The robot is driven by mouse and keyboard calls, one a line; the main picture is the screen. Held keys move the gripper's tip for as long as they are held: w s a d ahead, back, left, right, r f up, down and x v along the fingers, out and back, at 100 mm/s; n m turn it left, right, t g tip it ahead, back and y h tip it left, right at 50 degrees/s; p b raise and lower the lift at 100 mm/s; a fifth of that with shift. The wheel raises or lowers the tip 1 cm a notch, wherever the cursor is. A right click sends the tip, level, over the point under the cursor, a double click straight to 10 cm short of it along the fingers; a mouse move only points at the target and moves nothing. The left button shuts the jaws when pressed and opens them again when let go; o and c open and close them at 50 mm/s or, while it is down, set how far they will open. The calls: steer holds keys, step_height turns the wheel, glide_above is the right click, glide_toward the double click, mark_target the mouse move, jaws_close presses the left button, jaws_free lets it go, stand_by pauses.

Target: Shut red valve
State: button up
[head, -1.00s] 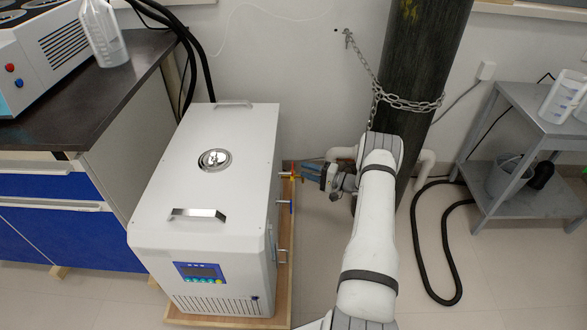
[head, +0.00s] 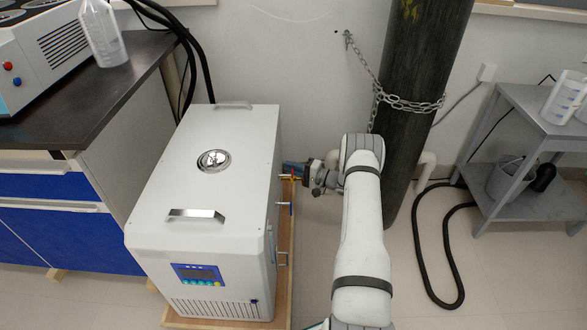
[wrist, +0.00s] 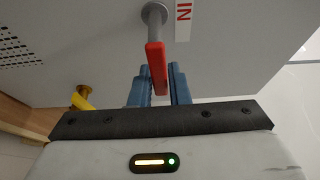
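The red valve (wrist: 155,62) is a red lever on a grey round stem, next to a label reading "IN" on the white machine's side. In the wrist view its free end lies between the two blue fingers of my gripper (wrist: 159,88). The fingers are close on both sides of the lever; I cannot tell whether they touch or press it. In the head view my gripper (head: 296,168) is at the right side of the white machine (head: 215,190), near its rear, and covers most of the red valve.
A brass fitting with a yellow part (wrist: 84,97) sits left of the gripper in the wrist view. A chained dark cylinder (head: 408,130) stands behind my arm. A grey cart (head: 520,110) is at right.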

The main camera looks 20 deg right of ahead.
jaws_close()
steer(key=shift+f, duration=0.1)
steer(key=shift+s+a+f+m+g+b, duration=0.3)
steer(key=shift+s+f+m+g, duration=0.35)
steer(key=shift+m+g, duration=1.1)
steer(key=shift+s+a+f+m+g+b, duration=0.3)
steer(key=shift+s+f+m+g, duration=0.4)
steer(key=shift+m, duration=2.1)
steer(key=shift+s+a+f+m+g+b, duration=0.15)
steer(key=shift+s+f+m+g+b, duration=0.35)
steer(key=shift+m+g, duration=1.3)
steer(key=shift+f+m+t, duration=0.15)
steer(key=shift+m+t, duration=0.2)
steer(key=shift+m, duration=0.1)
steer(key=shift+o, duration=2.3)
jaws_free()
